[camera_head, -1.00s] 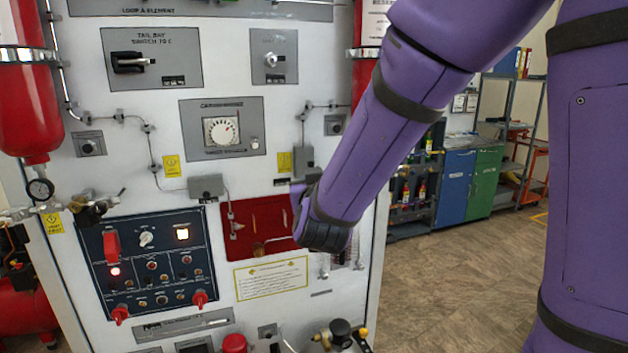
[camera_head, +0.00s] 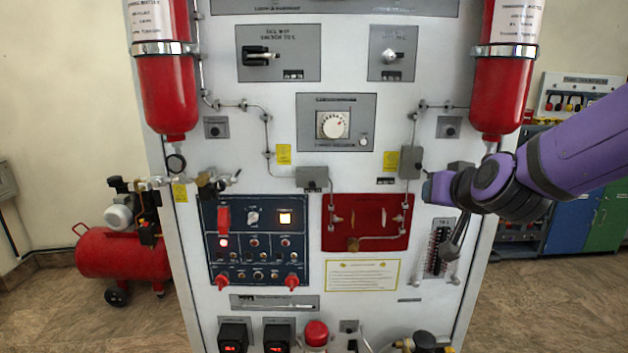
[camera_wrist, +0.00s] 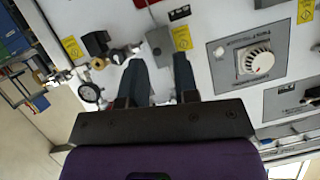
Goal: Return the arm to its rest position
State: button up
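My purple arm (camera_head: 585,150) reaches in from the right in the head view, bent in front of the right side of the trainer panel. Whether the fingers touch the panel cannot be told, but no contact shows.
Red cylinders (camera_head: 167,95) (camera_head: 502,80) flank the white panel (camera_head: 235,160). A blue control board (camera_head: 255,262) and a red recess (camera_head: 365,215) face me. A red compressor (camera_head: 120,255) stands left, blue and green cabinets (camera_head: 605,220) right. The floor between compressor and panel is partly clear.

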jog(key=s+d+r+g, duration=0.1)
jog(key=s+d+g, duration=0.1)
jog(key=s, duration=0.6)
jog(key=s+d+r+g+h, duration=0.1)
jog(key=s+d+g, duration=0.1)
jog(key=s, duration=0.6)
jog(key=s+d+r+n+g, duration=0.1)
jog(key=s+d+g, duration=0.2)
jog(key=s, duration=0.5)
jog(key=shift+s+g, duration=0.25)
jog(key=shift+g, duration=0.15)
jog(key=shift+o, duration=0.2)
